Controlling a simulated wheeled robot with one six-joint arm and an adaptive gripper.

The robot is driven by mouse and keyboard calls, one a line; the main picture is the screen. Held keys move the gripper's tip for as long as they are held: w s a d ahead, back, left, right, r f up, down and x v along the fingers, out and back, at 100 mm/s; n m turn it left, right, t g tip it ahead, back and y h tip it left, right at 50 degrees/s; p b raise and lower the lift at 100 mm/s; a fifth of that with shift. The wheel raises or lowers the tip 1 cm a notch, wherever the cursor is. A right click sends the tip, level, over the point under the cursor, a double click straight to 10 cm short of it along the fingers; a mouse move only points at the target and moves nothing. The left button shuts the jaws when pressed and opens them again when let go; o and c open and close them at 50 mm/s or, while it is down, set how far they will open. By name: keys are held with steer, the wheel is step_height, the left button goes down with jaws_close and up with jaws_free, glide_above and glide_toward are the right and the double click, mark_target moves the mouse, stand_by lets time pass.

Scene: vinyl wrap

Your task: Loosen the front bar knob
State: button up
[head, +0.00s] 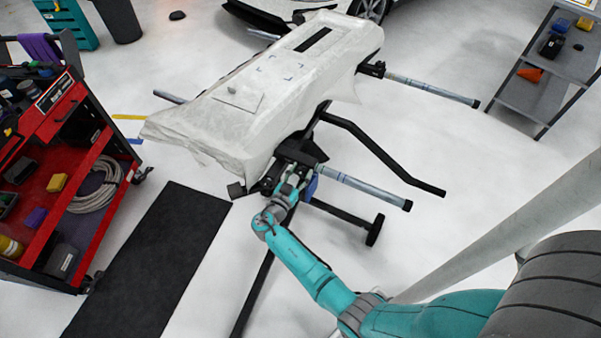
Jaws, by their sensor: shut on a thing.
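My gripper (292,184) is at the near end of a black stand, below the near edge of a white-wrapped panel (262,92). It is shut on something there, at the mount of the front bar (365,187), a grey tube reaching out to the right. I take this to be the front bar knob, but the fingers hide it and it is too small to make out. A small blue part (311,187) shows just right of the fingers. A second grey bar (432,88) reaches right from the stand's far end.
A red tool cart (70,150) stands at left, by a black floor mat (150,265). A grey shelf (550,70) is at upper right. The floor between is clear.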

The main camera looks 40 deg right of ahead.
steer(key=n, duration=0.4)
steer(key=shift+n, duration=0.3)
steer(key=n, duration=0.4)
steer(key=shift+w, duration=0.1)
steer(key=n, duration=0.5)
steer(key=shift+f, duration=0.1)
steer(key=n, duration=0.4)
steer(key=shift+n, duration=0.3)
steer(key=n, duration=0.4)
steer(key=shift+w+f, duration=0.1)
steer(key=n, duration=0.9)
steer(key=shift+f, duration=0.1)
steer(key=shift+n, duration=2)
